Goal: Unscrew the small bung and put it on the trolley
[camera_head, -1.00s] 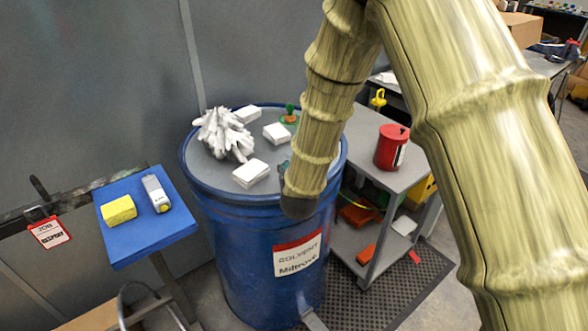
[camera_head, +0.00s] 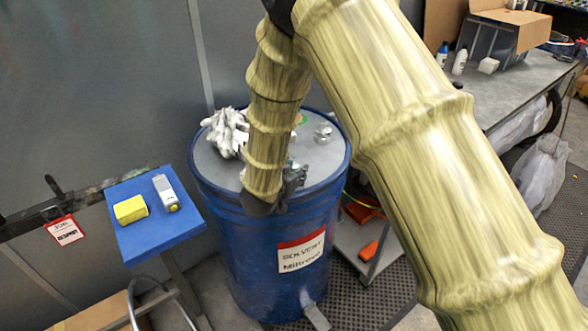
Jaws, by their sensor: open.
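A blue drum (camera_head: 275,235) labelled solvent stands in the middle, with a grey top. A small silvery fitting (camera_head: 322,133) sits on the far right of the top; it may be the small bung, but I cannot tell. My gripper (camera_head: 296,180) is over the front right of the drum top, apart from that fitting. It shows dark and small, partly behind my arm, and is open. The trolley (camera_head: 350,236) stands right of the drum; only part of its lower shelf shows, and my arm hides its top.
A crumpled white glove (camera_head: 228,131) lies on the drum top. A blue stand (camera_head: 155,237) at left holds a yellow block (camera_head: 130,209) and a grey device (camera_head: 165,191). A workbench (camera_head: 500,95) with bottles and a box is at the back right. A green item (camera_head: 303,118) is partly hidden.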

